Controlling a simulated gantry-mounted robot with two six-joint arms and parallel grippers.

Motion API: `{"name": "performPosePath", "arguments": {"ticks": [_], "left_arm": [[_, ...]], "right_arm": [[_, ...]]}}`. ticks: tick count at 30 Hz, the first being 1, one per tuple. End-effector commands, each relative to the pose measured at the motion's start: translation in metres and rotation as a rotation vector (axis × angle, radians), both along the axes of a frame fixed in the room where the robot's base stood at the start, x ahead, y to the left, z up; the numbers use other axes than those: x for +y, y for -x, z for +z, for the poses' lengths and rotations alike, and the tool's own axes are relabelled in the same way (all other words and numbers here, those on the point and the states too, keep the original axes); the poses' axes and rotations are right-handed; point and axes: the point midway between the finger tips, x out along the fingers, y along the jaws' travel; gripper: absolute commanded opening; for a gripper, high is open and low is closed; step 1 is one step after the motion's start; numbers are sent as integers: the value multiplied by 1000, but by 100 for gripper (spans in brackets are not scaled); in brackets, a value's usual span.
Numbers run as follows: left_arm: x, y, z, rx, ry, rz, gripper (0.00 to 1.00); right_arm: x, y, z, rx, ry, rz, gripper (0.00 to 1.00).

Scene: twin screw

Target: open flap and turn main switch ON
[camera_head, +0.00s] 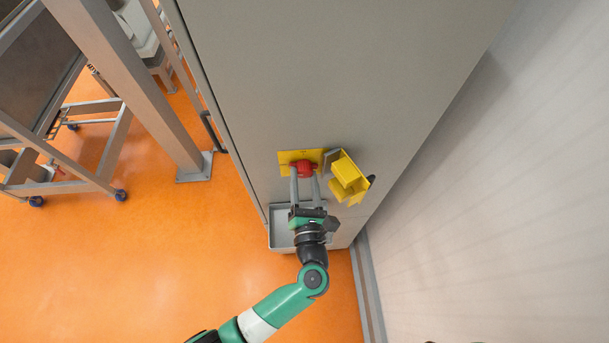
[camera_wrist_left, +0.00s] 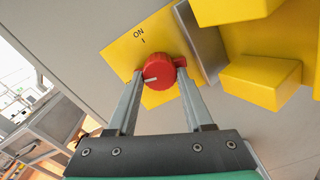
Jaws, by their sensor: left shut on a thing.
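The main switch is a red knob (camera_head: 304,169) on a yellow plate (camera_head: 286,157) on the grey cabinet front. In the left wrist view the red knob (camera_wrist_left: 158,71) sits between the fingers. Its white mark faces the left side of the picture, while the ON and I print (camera_wrist_left: 140,36) is above the knob. The yellow flap (camera_head: 347,177) stands swung open to the right of the plate, and its blocks (camera_wrist_left: 262,80) show at the upper right of the wrist view. My left gripper (camera_head: 304,176) is shut on the red knob. My right gripper is out of view.
A grey tray (camera_head: 281,236) is fixed low on the cabinet (camera_head: 330,70), below the switch. A pale wall (camera_head: 500,200) stands close on the right. A metal frame and wheeled cart (camera_head: 110,150) are at the left. The orange floor (camera_head: 190,270) is clear at lower left.

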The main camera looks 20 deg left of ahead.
Motion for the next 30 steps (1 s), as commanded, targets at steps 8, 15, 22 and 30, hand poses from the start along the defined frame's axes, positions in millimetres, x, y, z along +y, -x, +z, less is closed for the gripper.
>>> {"name": "performPosePath", "arguments": {"ticks": [8,15,22,30], "left_arm": [[1,0,4,131,-223,0,0],[1,0,5,245,-421,0,0],[1,1,5,356,-611,0,0],[1,1,6,483,-829,0,0]], "right_arm": [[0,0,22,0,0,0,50],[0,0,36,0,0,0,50],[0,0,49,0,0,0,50],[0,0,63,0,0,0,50]]}}
